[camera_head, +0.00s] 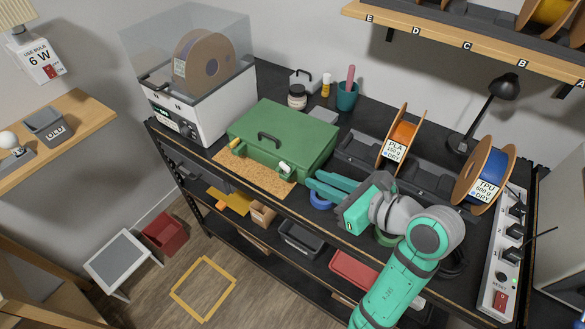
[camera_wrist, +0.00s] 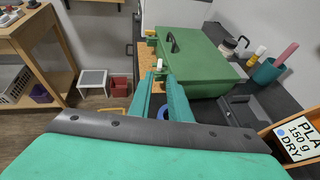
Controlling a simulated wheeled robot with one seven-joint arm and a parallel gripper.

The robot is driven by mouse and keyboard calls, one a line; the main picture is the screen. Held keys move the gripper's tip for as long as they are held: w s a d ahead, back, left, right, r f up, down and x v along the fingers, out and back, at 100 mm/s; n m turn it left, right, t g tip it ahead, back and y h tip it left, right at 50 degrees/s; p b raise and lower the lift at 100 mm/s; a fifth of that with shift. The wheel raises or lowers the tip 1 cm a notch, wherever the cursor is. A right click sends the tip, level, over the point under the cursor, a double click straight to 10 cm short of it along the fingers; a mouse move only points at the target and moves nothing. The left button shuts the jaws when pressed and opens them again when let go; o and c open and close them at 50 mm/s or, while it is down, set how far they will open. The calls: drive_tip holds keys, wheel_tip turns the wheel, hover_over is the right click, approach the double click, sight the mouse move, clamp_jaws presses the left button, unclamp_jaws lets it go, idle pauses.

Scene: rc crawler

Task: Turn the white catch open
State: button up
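A green case (camera_head: 290,138) with a dark handle sits closed on the bench; it also shows in the wrist view (camera_wrist: 200,65). The white catch (camera_head: 285,168) is on the right part of its front face. In the wrist view the white catch (camera_wrist: 159,65) appears just beyond the fingertips, roughly in line with the gap. A yellow catch (camera_head: 234,144) is on the left part of the same face. My gripper (camera_head: 313,179) is open and empty, to the right of the white catch and apart from it. Its two teal fingers also show in the wrist view (camera_wrist: 162,82).
A cork mat (camera_head: 255,177) lies under and before the case. A blue tape roll (camera_head: 320,200) is below my fingers. A dark tray (camera_head: 355,150) and an orange spool (camera_head: 402,138) stand right of the case. A white printer-like box (camera_head: 205,110) stands to its left.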

sight(287, 167)
drive_tip(key=x, duration=1)
drive_tip(key=shift+w+f, duration=0.1)
drive_tip(key=shift+f, duration=0.3)
drive_tip(key=shift+a, duration=0.1)
clamp_jaws()
